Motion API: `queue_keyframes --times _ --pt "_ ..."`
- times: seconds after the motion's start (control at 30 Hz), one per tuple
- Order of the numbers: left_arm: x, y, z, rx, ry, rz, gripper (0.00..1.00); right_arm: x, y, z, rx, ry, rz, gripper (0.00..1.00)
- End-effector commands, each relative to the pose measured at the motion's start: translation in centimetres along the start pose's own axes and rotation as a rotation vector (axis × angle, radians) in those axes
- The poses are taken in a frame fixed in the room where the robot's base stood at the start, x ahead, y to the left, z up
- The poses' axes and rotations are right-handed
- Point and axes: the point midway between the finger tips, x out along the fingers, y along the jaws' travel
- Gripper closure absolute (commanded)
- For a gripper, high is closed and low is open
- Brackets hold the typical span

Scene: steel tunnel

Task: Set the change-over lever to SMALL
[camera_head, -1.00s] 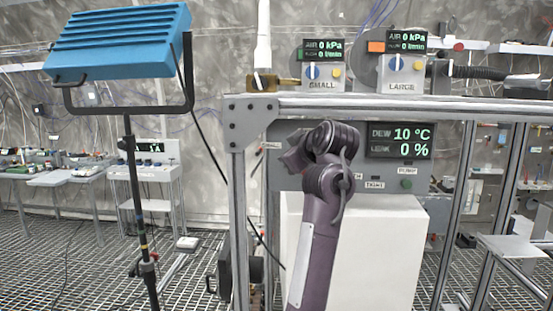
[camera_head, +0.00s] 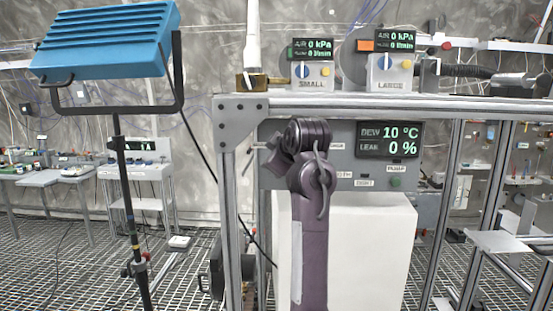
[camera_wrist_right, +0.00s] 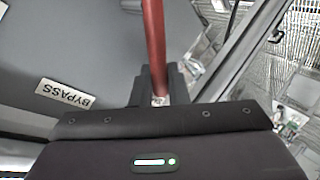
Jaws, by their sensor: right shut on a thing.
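The lever is a red bar (camera_wrist_right: 154,40) in the right wrist view, running up from between the jaws. My right gripper (camera_wrist_right: 157,88) is shut on it. A white BYPASS label (camera_wrist_right: 65,94), upside down in that view, lies on the grey panel left of the bar. In the head view my purple arm stands in front of the grey panel (camera_head: 345,170) and hides the lever and jaws. The SMALL label (camera_head: 311,84) and the LARGE label (camera_head: 390,86) are on two gauge units above. My left gripper is not in view.
A metal frame (camera_head: 400,103) runs across above the panel, with a post (camera_head: 230,200) at its left. A large white box (camera_head: 370,250) stands below. A blue lamp (camera_head: 105,40) on a stand is at the left. The display (camera_head: 390,140) reads DEW 10 °C, LEAK 0 %.

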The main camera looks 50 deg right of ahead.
Motion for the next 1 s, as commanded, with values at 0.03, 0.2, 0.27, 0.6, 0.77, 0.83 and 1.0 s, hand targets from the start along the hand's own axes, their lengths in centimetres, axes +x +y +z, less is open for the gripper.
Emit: queue_keyframes --times 0.03,0.2,0.27,0.6,0.77,0.83,1.0 --pt "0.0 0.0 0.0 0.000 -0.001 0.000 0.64 0.1 -0.1 0.1 -0.002 -0.004 -0.004 0.83" --pt "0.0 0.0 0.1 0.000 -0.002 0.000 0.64 0.1 -0.1 0.1 -0.001 -0.002 -0.003 0.81" --pt "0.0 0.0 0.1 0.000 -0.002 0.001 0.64 0.1 -0.1 0.1 -0.001 -0.002 -0.003 0.81" --pt "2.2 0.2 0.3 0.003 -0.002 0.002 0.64 -3.6 -0.2 0.2 0.000 0.002 0.003 0.81" --pt "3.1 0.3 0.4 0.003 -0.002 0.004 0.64 -6.1 -0.2 0.1 0.000 0.001 0.000 0.81" --pt "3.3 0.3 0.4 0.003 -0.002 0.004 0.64 -6.9 -0.2 0.1 -0.001 -0.001 -0.002 0.81" --pt "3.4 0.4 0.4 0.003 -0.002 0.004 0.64 -7.6 -0.1 0.1 -0.002 -0.003 -0.003 0.81"
